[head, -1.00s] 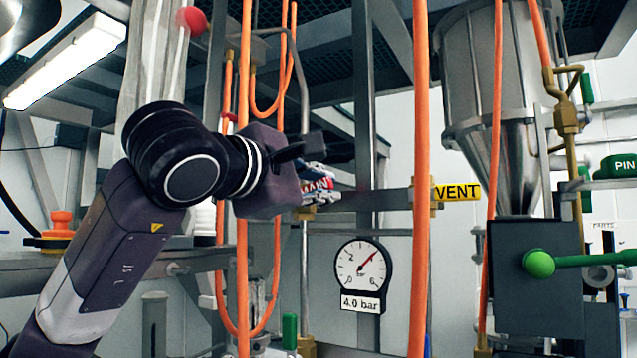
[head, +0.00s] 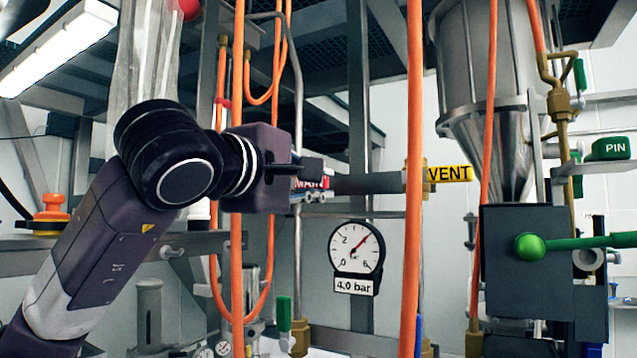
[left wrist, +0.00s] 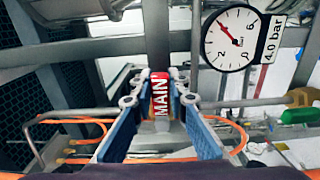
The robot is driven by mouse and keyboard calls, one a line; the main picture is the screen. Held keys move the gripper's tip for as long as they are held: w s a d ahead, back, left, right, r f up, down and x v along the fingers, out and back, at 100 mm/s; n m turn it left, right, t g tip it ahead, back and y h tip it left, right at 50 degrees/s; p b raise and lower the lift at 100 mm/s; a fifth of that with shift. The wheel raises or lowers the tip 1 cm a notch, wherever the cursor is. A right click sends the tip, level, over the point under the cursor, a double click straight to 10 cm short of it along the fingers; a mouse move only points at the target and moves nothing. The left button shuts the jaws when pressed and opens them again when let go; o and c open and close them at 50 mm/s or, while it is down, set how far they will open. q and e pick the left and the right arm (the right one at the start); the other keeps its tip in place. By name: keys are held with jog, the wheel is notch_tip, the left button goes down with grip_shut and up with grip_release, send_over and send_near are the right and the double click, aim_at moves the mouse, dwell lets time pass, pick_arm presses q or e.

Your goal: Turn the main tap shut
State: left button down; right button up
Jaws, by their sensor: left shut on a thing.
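The main tap's red handle, lettered MAIN (head: 308,183), shows only in part behind my left gripper in the head view. In the left wrist view the red MAIN handle (left wrist: 160,97) stands between the two fingers. My left gripper (head: 322,178) is shut on this handle, with one finger on either side of it in the left wrist view (left wrist: 160,88). The valve body behind the handle is mostly hidden. My right gripper is in neither view.
A pressure gauge (head: 356,247) marked 4.0 bar sits below the gripper, its needle near 4. Orange hoses (head: 414,120) hang close to the left arm and right of the gripper. A yellow VENT label (head: 449,174) and a green-knobbed lever (head: 528,247) are further right.

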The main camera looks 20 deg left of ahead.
pick_arm(q)
jog(key=shift+f, duration=0.1)
jog(key=c, duration=1.8)
grip_release()
jog(key=shift+c, duration=0.2)
jog(key=s, duration=0.7)
jog(key=shift+s+a, duration=0.25)
jog(key=shift+s, duration=0.05)
